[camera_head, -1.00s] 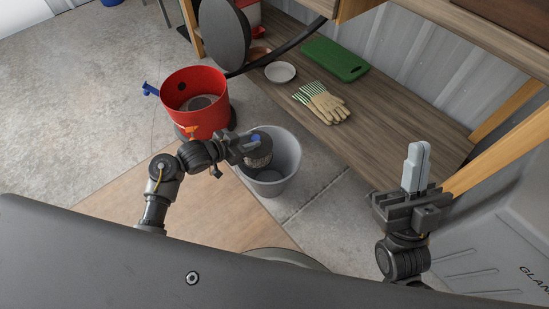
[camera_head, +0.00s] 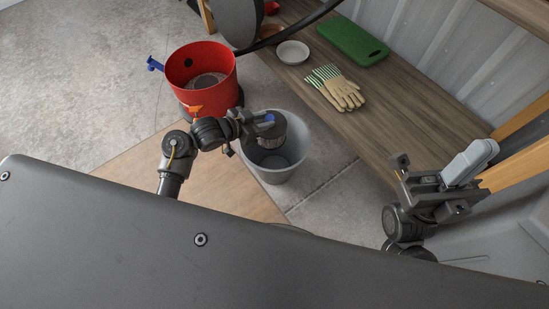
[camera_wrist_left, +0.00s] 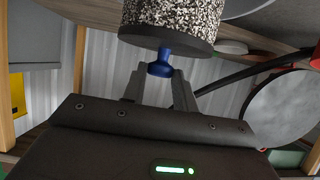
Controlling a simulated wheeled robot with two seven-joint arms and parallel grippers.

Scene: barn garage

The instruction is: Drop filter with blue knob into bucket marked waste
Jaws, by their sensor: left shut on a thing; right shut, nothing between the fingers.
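The filter (camera_head: 268,134) is a dark-rimmed cylinder with a blue knob; in the left wrist view its speckled body (camera_wrist_left: 172,18) shows above the blue knob (camera_wrist_left: 160,64). My left gripper (camera_head: 264,120) is shut on the blue knob. It holds the filter over the opening of the grey bucket (camera_head: 283,171), partly within the rim as seen from above. No waste marking is legible on the bucket. My right gripper (camera_head: 444,184) is at the right, away from the bucket, shut with nothing between its fingers.
A red bucket (camera_head: 202,84) with a blue tap stands left of the grey bucket. A wooden bench (camera_head: 380,120) behind holds gloves (camera_head: 337,88), a green board (camera_head: 352,41) and a white dish (camera_head: 293,52). Concrete floor is free at left.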

